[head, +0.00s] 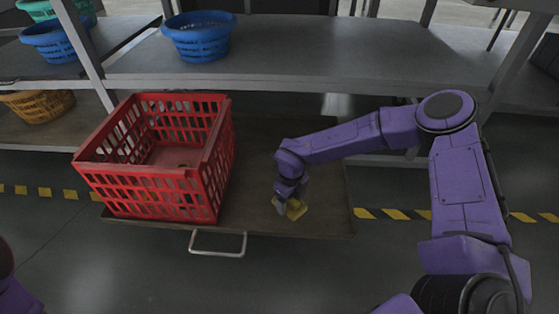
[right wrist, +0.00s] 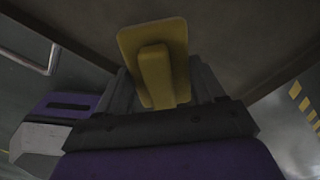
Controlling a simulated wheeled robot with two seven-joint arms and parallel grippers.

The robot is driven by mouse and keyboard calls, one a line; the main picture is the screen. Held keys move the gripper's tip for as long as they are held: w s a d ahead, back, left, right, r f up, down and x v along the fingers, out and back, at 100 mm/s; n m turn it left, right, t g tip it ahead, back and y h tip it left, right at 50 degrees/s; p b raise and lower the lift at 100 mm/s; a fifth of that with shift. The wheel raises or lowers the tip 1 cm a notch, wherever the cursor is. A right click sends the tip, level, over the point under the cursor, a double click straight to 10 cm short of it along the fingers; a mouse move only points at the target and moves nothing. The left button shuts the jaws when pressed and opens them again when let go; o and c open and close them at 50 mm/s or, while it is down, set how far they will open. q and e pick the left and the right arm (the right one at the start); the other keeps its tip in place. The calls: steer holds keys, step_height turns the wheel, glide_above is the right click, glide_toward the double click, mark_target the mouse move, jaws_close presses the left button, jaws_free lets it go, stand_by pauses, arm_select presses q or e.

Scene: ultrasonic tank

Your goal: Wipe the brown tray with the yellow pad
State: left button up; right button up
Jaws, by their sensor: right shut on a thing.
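The brown tray (head: 262,220) is a flat board low in front of me, with a metal handle on its near edge. The yellow pad (head: 295,208) is at the right part of the tray, held by my right gripper (head: 289,197). In the right wrist view the pad (right wrist: 153,60) has a flat plate and a raised grip block, and the fingers (right wrist: 158,85) are shut on that block. The pad is on or just above the brown surface (right wrist: 235,35); I cannot tell whether it touches. My left gripper is not in view; only a bit of purple arm shows at the lower left.
A red basket (head: 190,205) stands on the left half of the tray. A shelf (head: 300,55) behind holds a blue basket (head: 198,38), with more baskets at the far left. The tray's handle (head: 218,252) sticks out in front. The tray's right part is otherwise bare.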

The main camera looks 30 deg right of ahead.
steer(key=shift+r+p, duration=0.7)
steer(key=shift+r, duration=0.25)
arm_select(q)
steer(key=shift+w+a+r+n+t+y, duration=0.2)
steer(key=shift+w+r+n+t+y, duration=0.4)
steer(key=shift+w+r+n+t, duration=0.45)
arm_select(e)
steer(key=shift+r, duration=0.15)
